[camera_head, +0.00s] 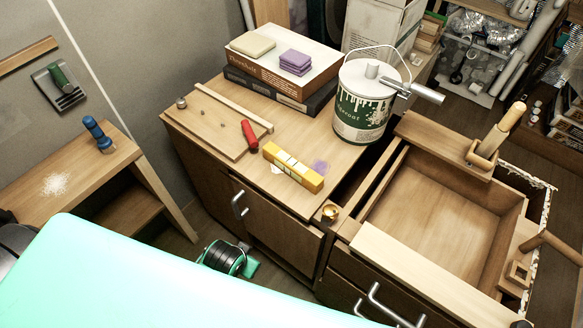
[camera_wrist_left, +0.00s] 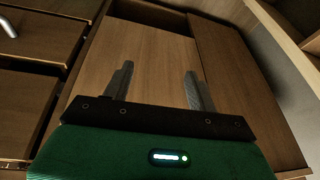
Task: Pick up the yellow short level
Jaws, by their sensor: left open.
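The yellow level (camera_head: 293,167) is a short yellow bar with pale windows. It lies near the front edge of the wooden cabinet top (camera_head: 215,165) in the head view, close to a red-handled tool, and nothing holds it. My left gripper (camera_wrist_left: 158,70) shows in the left wrist view, with its two grey fingers spread apart and nothing between them. It faces a plain wooden panel, and the level is not in that view. My right gripper is not in view.
Behind the level are a red-handled tool (camera_head: 249,134), a wooden board (camera_head: 212,122), stacked boxes (camera_head: 283,66) and a white paint can (camera_head: 363,107). An open drawer (camera_head: 440,205) lies to the right.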

